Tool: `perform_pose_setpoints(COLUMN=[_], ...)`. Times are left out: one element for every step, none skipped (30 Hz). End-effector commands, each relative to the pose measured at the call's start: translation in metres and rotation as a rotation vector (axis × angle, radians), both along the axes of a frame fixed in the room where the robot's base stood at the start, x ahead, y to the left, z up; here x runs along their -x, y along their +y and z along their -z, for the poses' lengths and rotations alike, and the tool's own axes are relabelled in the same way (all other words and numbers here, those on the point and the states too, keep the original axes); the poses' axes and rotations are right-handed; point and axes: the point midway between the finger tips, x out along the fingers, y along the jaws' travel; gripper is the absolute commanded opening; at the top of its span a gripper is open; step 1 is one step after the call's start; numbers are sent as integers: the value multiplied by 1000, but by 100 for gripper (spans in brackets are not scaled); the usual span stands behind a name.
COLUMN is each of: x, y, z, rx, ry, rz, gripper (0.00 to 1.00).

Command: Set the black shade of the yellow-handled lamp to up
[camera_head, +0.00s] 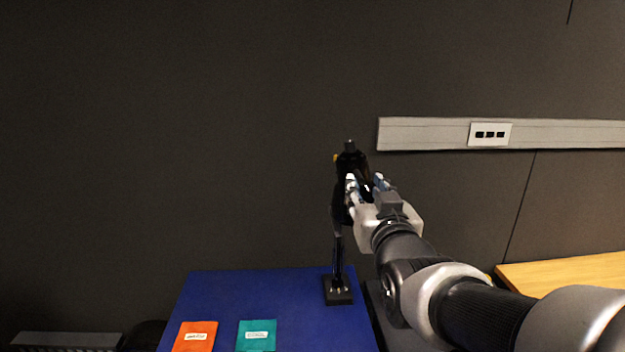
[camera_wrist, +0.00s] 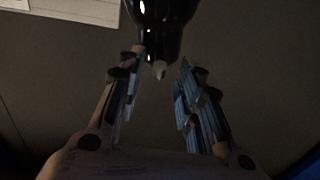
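The black lamp stands on a square black base (camera_head: 338,291) with a thin upright stem. Its black shade (camera_head: 349,161) is at the top, and a small bit of yellow (camera_head: 336,158), likely the handle, shows at its left edge. The shade's exact tilt is hard to tell against the dark wall. My gripper (camera_head: 365,188) is at the shade, covering part of it. In the wrist view the glossy shade (camera_wrist: 160,20) is at top centre, with a small pale tip below it. My gripper (camera_wrist: 160,60) is open, fingers apart on either side of that tip; contact cannot be told.
The lamp stands at the right edge of a blue table (camera_head: 265,295). An orange card (camera_head: 195,338) and a teal card (camera_head: 257,337) lie at its front. A grey wall rail (camera_head: 430,134) with a socket plate (camera_head: 490,134) runs behind. A wooden surface (camera_head: 570,272) is at right.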

Motion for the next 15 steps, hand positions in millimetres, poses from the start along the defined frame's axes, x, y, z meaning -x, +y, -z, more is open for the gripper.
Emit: perform_pose_setpoints(x=[-12,-17,-25,-30,-34,-40,-44,-47,-51,-53,-55,-57,-58,-58,-59], y=[0,0,0,0,0,0,0,0,0,0,0,0,0,0,0], z=[2,2,1,2,2,1,1,1,0,0,1,1,0,0,0], rx=[0,0,0,0,0,0,0,0,0,0,0,0,0,0,0], ry=[2,2,2,2,2,1,1,1,1,1,2,2,1,1,0], rz=[0,0,0,0,0,0,0,0,0,0,0,0,0,0,0], gripper=[33,33,33,33,33,33,33,33,33,33,33,33,33,33,33])
